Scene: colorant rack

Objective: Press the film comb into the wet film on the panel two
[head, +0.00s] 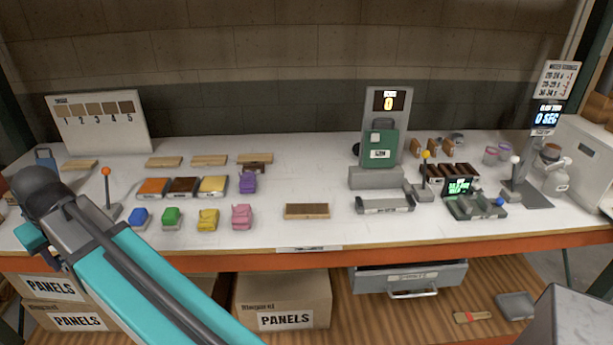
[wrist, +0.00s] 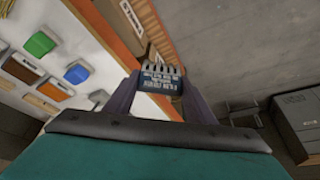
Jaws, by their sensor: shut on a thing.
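In the wrist view my gripper (wrist: 160,80) is shut on the film comb (wrist: 161,84), a dark blue block with pale lettering and a row of pale teeth pointing away from me. It is held in the air beside the orange bench edge. In the head view my arm reaches to the left end of the bench; the comb is hidden or too small to make out there. Several wooden panels lie flat at the back, among them one at the left (head: 163,161); another panel (head: 307,211) lies near the front middle. I cannot tell which is panel two, nor see wet film.
Orange, brown and yellow trays (head: 184,187) and coloured blocks (head: 208,219) stand left of the front panel. A lever (head: 106,184) stands near my arm. A green device (head: 382,147) and other stations fill the right. The bench edge (wrist: 108,32) runs beside my gripper.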

